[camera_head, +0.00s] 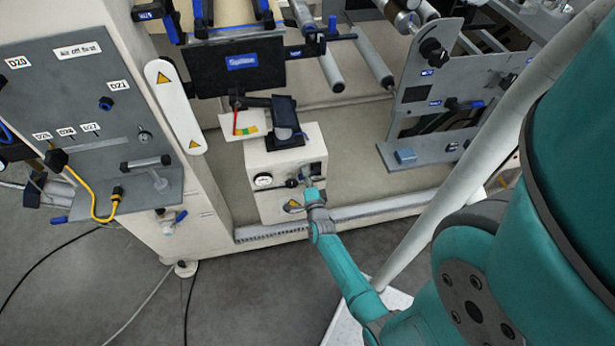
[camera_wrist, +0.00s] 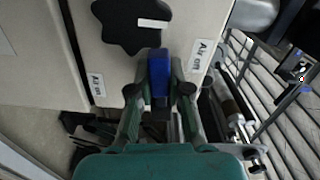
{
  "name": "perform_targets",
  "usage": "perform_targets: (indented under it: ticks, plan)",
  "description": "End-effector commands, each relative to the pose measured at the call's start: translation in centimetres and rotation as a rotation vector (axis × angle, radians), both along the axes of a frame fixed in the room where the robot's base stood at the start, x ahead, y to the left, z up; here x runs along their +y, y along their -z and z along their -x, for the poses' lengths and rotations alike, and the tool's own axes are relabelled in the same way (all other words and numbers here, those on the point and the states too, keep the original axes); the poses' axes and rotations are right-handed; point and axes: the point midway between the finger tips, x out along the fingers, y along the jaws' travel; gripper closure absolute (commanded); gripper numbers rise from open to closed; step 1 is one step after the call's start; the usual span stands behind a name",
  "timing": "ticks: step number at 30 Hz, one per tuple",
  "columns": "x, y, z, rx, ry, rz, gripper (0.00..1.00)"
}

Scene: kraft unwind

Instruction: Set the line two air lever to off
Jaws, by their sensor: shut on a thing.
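A blue lever (camera_wrist: 158,72) stands between my two fingertips in the wrist view, below a black lobed knob (camera_wrist: 132,24) with a white mark. My gripper (camera_wrist: 159,84) is shut on this lever. White labels sit on either side of it, one at the left (camera_wrist: 97,85) and one at the right (camera_wrist: 200,55). Both start with "Air"; their endings are hard to read. There the gripper largely hides the lever.
A grey panel (camera_head: 70,95) with labels, knobs and a yellow cable stands at the left. A grey machine plate (camera_head: 425,75) and rollers stand at the right. A low rail (camera_head: 350,212) runs below the box. Rollers and rods (camera_wrist: 265,110) lie right of my gripper in the wrist view.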

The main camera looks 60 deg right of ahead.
Motion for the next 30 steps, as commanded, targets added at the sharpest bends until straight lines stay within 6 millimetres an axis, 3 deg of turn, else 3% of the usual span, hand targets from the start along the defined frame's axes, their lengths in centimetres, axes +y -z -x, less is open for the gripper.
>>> perform_targets:
  ticks: [10,27,28,30]
  plan:
    - [0.03,-0.54,0.04,-0.113,0.001,-0.097,1.0]
    - [0.01,-0.67,0.05,-0.136,0.002,-0.117,1.0]
    - [0.0,-0.68,0.06,-0.136,0.002,-0.117,0.77]
    - [0.01,-0.67,0.05,-0.136,0.002,-0.116,0.6]
